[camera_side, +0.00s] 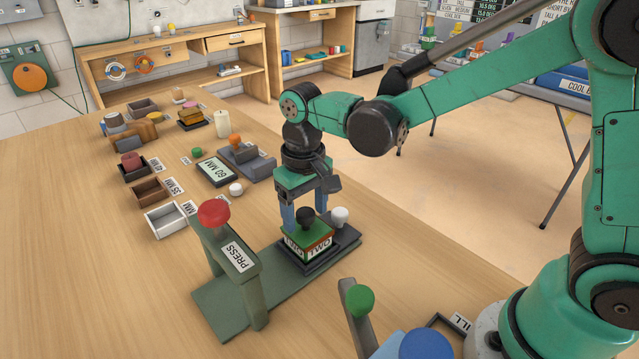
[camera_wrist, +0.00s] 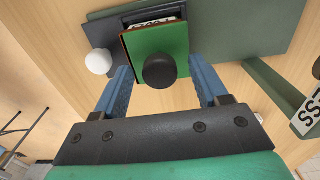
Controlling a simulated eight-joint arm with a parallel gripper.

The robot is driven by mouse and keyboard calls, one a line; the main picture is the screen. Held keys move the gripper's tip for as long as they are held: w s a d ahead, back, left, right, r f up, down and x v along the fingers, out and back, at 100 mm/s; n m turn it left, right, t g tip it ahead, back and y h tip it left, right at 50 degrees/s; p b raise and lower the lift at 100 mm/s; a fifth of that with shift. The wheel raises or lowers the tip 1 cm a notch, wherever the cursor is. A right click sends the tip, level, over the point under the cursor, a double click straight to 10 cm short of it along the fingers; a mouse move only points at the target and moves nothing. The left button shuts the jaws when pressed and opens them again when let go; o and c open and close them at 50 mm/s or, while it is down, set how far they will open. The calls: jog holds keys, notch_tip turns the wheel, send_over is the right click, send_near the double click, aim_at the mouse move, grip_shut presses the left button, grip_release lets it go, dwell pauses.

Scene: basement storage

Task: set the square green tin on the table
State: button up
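The square green tin (camera_side: 320,240) has a green lid, a red band, a black knob on top and a label reading "TWO". It sits upright in a dark tray (camera_side: 312,267) on the flat grey-green base of the press. In the wrist view the tin (camera_wrist: 150,42) lies just ahead of and between my fingertips. My gripper (camera_side: 305,213) is open, with its blue fingers pointing down at the tin's far side in the side view. In the wrist view (camera_wrist: 163,78) wood shows between the right finger and the tin; contact on the left is unclear.
A press (camera_side: 238,258) with a red knob stands left of the tin. A white knob (camera_side: 340,216) is close behind it. A green-knobbed lever (camera_side: 361,300) stands in front. Small trays and labels (camera_side: 165,218) line the table's far part. Bare wooden table (camera_side: 90,270) lies at left.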

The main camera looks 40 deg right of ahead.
grip_shut()
jog(key=s+d+r, duration=0.3)
jog(key=s+d, duration=0.2)
jog(key=s, duration=0.2)
jog(key=s+d+r, duration=0.3)
jog(key=s+d, duration=0.2)
jog(key=s, duration=0.1)
jog(key=shift+f, duration=3)
